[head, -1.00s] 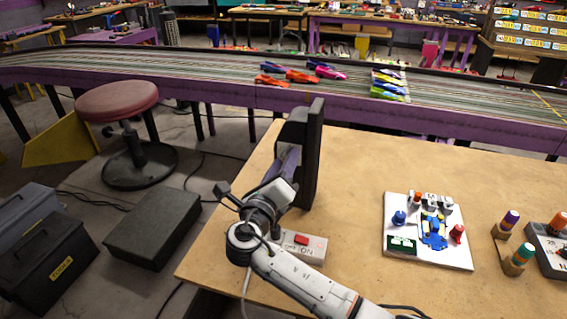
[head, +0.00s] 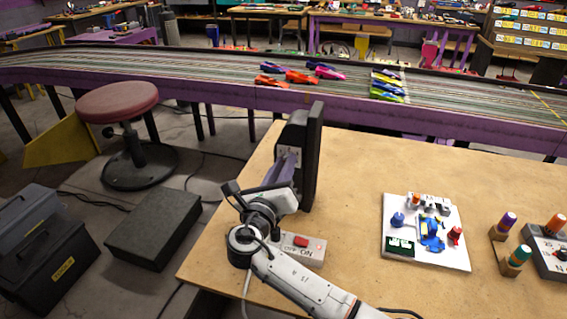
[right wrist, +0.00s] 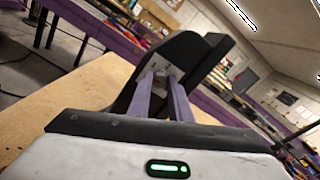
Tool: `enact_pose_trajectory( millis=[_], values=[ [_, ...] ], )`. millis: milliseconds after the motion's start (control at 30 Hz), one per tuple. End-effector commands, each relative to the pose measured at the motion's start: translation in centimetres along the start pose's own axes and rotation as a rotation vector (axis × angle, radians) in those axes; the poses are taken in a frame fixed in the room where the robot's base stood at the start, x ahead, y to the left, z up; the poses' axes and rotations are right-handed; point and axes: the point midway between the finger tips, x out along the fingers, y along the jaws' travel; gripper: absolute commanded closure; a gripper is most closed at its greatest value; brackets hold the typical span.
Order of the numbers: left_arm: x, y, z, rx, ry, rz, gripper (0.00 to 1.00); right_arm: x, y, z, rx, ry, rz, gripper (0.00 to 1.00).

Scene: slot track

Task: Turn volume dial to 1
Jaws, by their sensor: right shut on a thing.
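A black upright unit (head: 312,160) stands at the left part of the wooden table and also shows in the right wrist view (right wrist: 185,55). A small pale plate with marks (head: 288,151) is on its near face. My right gripper (head: 284,163) reaches up to this face, its purple fingers (right wrist: 166,88) close together at the plate. It is shut on the volume dial there. The dial is mostly hidden between the fingertips, and I cannot read its setting. My left gripper is not in view.
A switch box (head: 303,247) with a red rocker marked ON and OFF sits close to my right forearm. The table between is clear. A slot track (head: 200,72) runs behind.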

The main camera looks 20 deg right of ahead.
Motion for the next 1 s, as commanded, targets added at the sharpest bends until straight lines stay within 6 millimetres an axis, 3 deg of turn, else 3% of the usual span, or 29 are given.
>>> enact_pose_trajectory(
  millis=[600,1000],
  values=[
    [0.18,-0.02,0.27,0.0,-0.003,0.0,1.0,-0.04,-0.05,-0.09,0.545,0.001,0.001,1.0],
    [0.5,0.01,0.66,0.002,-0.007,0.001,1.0,-0.04,-0.13,-0.09,0.715,0.0,0.0,1.0]
  ],
)
